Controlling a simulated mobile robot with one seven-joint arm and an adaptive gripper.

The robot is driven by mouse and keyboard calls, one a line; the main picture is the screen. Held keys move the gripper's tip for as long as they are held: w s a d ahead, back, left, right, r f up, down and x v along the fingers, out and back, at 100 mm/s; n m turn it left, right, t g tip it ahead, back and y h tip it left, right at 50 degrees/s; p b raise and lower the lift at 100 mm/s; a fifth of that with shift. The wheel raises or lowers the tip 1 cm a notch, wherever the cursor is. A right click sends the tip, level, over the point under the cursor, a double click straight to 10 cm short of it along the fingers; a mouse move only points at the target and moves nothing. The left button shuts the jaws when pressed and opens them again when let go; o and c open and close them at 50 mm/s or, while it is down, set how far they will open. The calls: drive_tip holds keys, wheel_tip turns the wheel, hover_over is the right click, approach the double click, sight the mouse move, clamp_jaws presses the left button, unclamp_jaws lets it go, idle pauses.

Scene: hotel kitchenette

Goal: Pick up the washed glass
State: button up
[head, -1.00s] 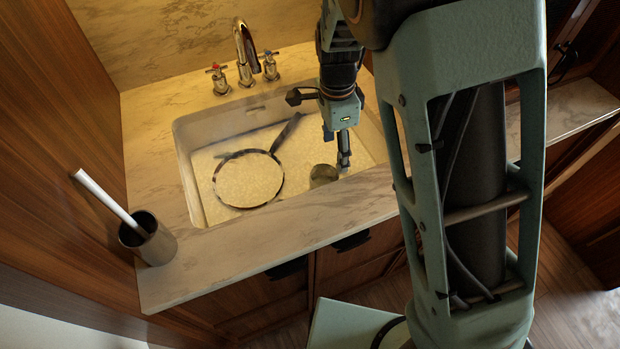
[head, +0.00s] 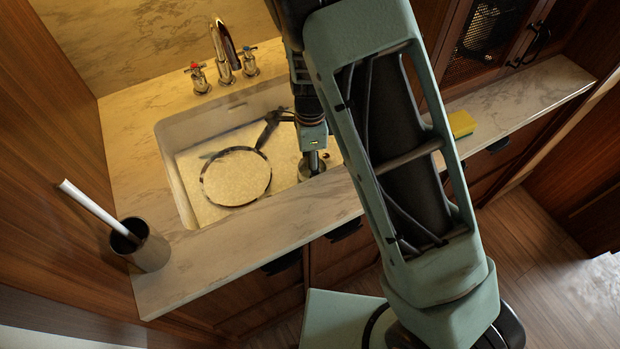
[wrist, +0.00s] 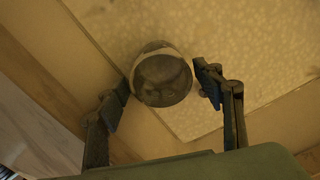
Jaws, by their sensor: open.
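A small round glass (head: 304,172) stands in the sink, near its front edge and right of the pan. In the head view my gripper (head: 315,163) is lowered over it and hides part of it. In the wrist view the glass (wrist: 161,76) sits between the tips of my open gripper (wrist: 163,92), one finger on each side. The right finger is close to the glass wall; I cannot tell whether either finger touches it. The glass looks empty.
The sink (head: 182,188) also holds a round pan (head: 236,177) with its handle pointing up right. A faucet (head: 224,50) stands behind. A brush in a dark holder (head: 148,250) stands front left. A yellow sponge (head: 461,123) lies on the right counter.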

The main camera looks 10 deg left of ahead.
drive_tip(key=shift+f, duration=1.15)
drive_tip(key=c, duration=1.2)
drive_tip(key=shift+r, duration=0.1)
